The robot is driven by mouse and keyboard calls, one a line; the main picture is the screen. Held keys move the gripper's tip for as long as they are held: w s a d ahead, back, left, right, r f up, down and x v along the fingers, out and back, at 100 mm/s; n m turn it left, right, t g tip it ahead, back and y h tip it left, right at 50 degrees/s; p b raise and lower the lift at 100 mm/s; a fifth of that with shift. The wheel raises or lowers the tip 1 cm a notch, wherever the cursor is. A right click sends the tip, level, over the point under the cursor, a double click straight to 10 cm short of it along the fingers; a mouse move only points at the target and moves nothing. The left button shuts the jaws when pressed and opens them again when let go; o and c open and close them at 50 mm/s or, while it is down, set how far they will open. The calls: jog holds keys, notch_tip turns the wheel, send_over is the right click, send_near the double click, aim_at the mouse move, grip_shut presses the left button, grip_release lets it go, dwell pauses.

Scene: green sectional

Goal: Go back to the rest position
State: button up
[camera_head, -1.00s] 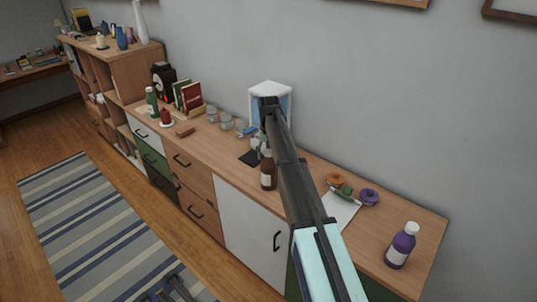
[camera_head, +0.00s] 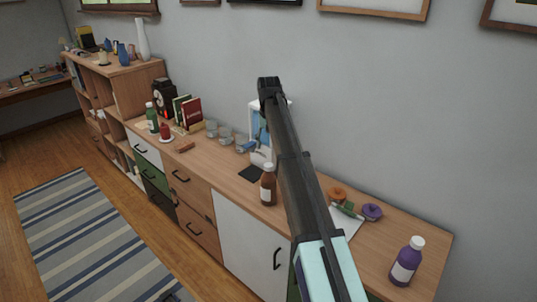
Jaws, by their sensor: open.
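My arm rises from the lower middle of the view over the sideboard (camera_head: 195,165). At its raised far end is a dark block that I take to be my gripper (camera_head: 269,85). It is seen nearly end-on along the arm, in front of the wall and above a white-framed picture (camera_head: 254,117). Its fingers are hard to make out. It is open, and nothing shows in it. The arm hides part of the picture and part of the sideboard top.
A brown bottle (camera_head: 268,187) stands just left of my arm. Right of it are an orange thing (camera_head: 336,194), a purple thing (camera_head: 372,211) and a purple bottle (camera_head: 407,261). Glasses, books (camera_head: 190,115) and a green bottle (camera_head: 152,118) stand farther left. A striped rug (camera_head: 85,240) lies on the floor.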

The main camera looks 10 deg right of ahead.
jog(key=shift+r, duration=0.25)
